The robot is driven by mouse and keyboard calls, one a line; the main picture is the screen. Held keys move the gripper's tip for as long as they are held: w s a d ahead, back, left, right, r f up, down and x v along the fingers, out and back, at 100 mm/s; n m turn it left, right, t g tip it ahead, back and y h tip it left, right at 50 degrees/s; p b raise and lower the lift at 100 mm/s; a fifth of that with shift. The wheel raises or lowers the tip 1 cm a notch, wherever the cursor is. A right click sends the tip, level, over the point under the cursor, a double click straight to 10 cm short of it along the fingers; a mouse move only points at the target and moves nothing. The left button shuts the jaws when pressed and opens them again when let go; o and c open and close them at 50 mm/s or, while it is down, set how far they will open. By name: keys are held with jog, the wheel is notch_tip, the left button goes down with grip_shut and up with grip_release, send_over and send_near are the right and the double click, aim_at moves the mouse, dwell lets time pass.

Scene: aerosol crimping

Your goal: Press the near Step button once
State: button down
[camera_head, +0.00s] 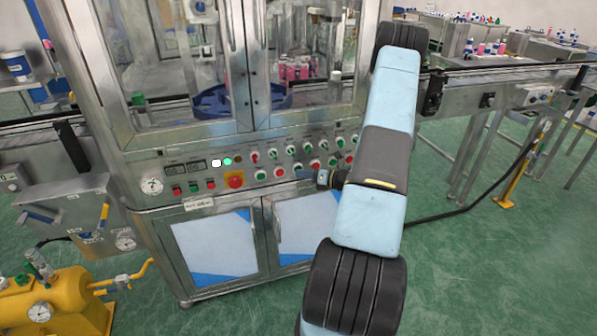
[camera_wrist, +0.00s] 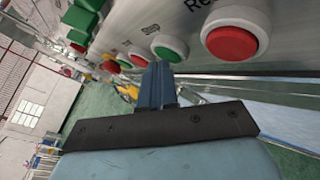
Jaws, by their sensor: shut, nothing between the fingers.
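The machine's control panel (camera_head: 215,172) carries a lower row of green and red push buttons. My gripper (camera_head: 303,174) is in front of this row, its blue fingers pointing left toward the panel. In the wrist view the fingers (camera_wrist: 157,68) are closed together and empty. Their tips are just below a green button (camera_wrist: 168,47) with a white collar; whether they touch it, I cannot tell. A larger-looking red button (camera_wrist: 232,35) is to its right, and another red button (camera_wrist: 138,58) is to its left. The labels are too blurred or cut off to identify the Step button.
Above are small selector knobs (camera_head: 290,150). Cabinet doors (camera_head: 215,245) are below. A conveyor (camera_head: 500,75) runs off to the right.

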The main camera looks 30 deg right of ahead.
jog(key=shift+s, duration=0.1)
jog(key=shift+s+a, duration=0.15)
jog(key=shift+s, duration=0.5)
jog(key=shift+s+a, duration=0.2)
jog(key=shift+s, duration=0.6)
jog(key=shift+s+a, duration=0.2)
jog(key=shift+s, duration=0.6)
jog(key=shift+s+a, duration=0.2)
jog(key=shift+s, duration=0.6)
